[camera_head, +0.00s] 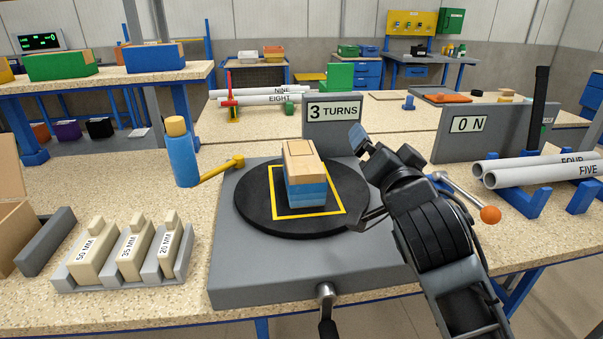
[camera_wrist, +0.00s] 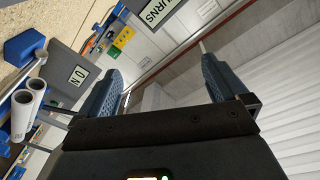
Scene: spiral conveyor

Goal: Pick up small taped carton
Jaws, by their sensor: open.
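A small box-shaped carton (camera_head: 301,158) with a tan top and sides sits over blue layers (camera_head: 306,191) on the black round turntable (camera_head: 254,215). It stands inside a yellow square outline. I cannot tell whether the blue is wrap on the carton or a separate block under it. My gripper (camera_head: 359,180) is open and empty, to the right of the carton and apart from it. In the wrist view my gripper (camera_wrist: 166,78) shows two blue-padded fingers spread apart with nothing between them. The carton is not visible in that view.
A "3 TURNS" sign (camera_head: 333,111) rises behind. An orange-knobbed lever (camera_head: 489,214) and white tubes (camera_head: 535,171) lie right. Gauge blocks (camera_head: 131,250) sit front left.

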